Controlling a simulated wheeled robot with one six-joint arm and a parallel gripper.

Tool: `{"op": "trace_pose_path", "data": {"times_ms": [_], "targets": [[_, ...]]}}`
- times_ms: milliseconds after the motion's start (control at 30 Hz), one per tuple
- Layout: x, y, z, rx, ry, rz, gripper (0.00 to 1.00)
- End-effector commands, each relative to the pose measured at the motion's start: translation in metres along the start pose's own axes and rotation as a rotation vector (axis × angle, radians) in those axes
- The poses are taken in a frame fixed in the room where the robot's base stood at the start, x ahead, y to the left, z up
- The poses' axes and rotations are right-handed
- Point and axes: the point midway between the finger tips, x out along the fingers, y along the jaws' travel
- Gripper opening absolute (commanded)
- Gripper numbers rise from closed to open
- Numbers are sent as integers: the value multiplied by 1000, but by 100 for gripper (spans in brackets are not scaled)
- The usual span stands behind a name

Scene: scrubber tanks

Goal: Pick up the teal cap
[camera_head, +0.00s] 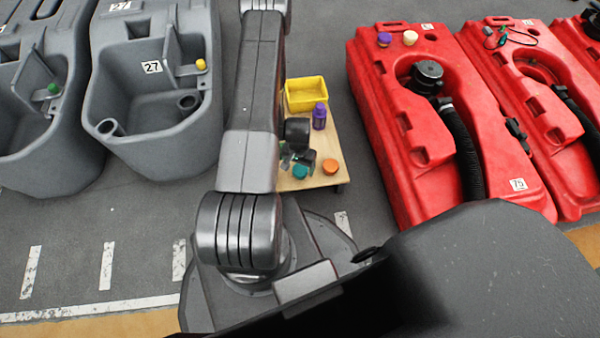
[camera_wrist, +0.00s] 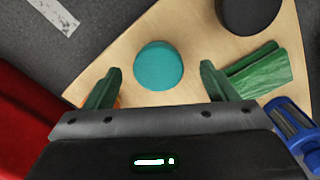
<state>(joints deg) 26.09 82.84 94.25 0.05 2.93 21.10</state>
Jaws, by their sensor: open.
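The teal cap (camera_wrist: 159,65) is a round, flat-topped disc lying on a light wooden board. In the wrist view it appears between the two green fingers of my open gripper (camera_wrist: 160,70), with a gap on each side. I cannot tell how far the fingertips are above it. In the head view the cap (camera_head: 299,171) shows near the board's front edge, just below my gripper (camera_head: 290,158), whose fingers are partly hidden by the arm.
An orange cap (camera_head: 330,166) lies to the right on the wooden board (camera_head: 318,182). A purple bottle (camera_head: 319,117) and yellow bin (camera_head: 306,95) stand behind. The wrist view shows a dark round object (camera_wrist: 248,12), a green piece (camera_wrist: 258,75) and a blue item (camera_wrist: 294,130). Red tanks (camera_head: 440,170) stand right.

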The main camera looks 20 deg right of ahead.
Motion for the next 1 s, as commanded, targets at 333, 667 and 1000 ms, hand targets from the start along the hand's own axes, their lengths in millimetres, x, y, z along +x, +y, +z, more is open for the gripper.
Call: {"op": "trace_pose_path", "data": {"times_ms": [333,667,1000], "targets": [[35,2,-1,2,1,-1,79],[35,2,-1,1,0,-1,36],[29,2,-2,1,1,-1,31]]}}
